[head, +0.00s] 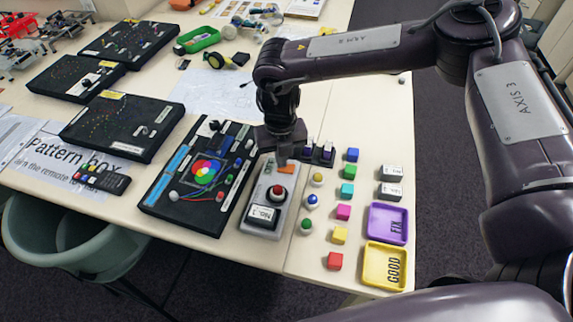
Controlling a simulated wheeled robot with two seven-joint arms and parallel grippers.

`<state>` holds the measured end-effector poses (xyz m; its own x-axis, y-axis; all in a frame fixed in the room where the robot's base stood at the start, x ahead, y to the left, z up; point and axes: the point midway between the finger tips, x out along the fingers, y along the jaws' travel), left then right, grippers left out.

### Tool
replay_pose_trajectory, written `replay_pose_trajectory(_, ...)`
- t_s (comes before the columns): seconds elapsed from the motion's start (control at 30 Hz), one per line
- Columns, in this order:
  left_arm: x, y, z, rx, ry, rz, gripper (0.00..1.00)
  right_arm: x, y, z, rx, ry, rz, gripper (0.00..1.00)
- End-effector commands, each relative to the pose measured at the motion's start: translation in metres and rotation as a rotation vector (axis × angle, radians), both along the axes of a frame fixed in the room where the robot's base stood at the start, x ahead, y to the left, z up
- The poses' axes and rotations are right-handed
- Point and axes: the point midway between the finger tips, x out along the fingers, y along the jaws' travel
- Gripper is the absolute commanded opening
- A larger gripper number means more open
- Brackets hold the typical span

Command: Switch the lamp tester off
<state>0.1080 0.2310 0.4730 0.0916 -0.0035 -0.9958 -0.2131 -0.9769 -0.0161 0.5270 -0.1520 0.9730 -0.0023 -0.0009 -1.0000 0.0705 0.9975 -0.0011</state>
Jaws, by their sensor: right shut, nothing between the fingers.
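The lamp tester (249,213) is a light grey box on the table, in the middle of the head view. It has a red dome (277,194) in a dark ring, a block with a "No." label (262,215) at its near end and an orange switch (287,169) at its far end. My right gripper (283,160) points down at the far end of the tester, right by the orange switch. It is shut and empty. I cannot tell whether it touches the switch, which it partly hides. My left gripper is out of view.
A black board with a coloured disc (160,205) lies close left of the tester. Coloured cubes and balls, a purple tray (372,237) and a yellow tray (368,284) stand to the right. A small dark holder (326,162) is just right of my gripper. A remote (118,184) lies left.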

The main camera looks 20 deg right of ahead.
Motion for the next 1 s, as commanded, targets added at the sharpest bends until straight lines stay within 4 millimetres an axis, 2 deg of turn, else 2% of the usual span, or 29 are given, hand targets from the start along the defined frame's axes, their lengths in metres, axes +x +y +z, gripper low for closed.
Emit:
replay_pose_trajectory(0.1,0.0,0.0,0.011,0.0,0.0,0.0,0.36,0.0,0.0,0.013,0.001,-0.001,0.0,0.0)
replay_pose_trajectory(0.7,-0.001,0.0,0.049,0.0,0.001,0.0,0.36,0.0,0.0,0.061,0.001,-0.002,0.0,0.0)
replay_pose_trajectory(1.0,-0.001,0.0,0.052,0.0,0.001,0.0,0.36,0.0,0.0,0.065,0.0,-0.001,0.0,0.0)
